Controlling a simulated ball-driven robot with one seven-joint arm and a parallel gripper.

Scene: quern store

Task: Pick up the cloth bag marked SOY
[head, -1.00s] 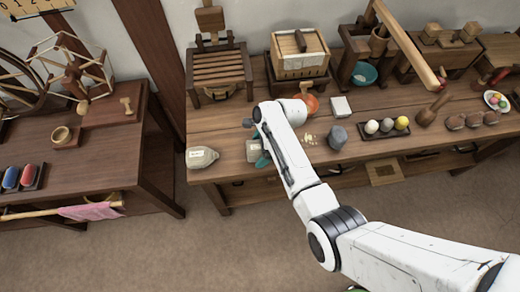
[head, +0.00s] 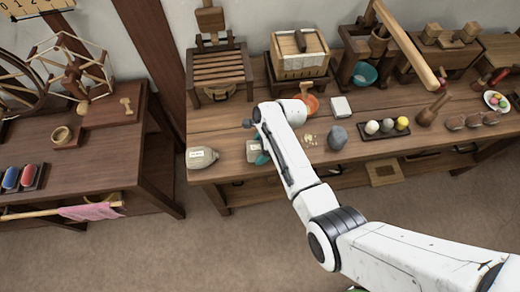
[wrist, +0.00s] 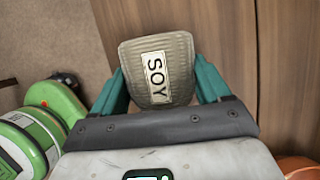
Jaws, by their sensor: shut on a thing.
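The cloth bag marked SOY (wrist: 157,84) is pale grey-beige with a white label, and sits between the two teal fingers of my gripper (wrist: 160,70) in the wrist view. The fingers press on its two sides. In the head view the bag (head: 252,151) shows at the front edge of the long wooden bench, partly hidden by my arm, with a teal finger (head: 262,158) beside it. I cannot tell whether it is clear of the bench top.
Another labelled bag (head: 201,158) lies at the bench's left front corner. Right of my arm are an orange bowl (head: 311,104), yellowish crumbs, a grey lump (head: 338,137) and a tray of balls (head: 370,133). A floor gap separates the left table (head: 120,150).

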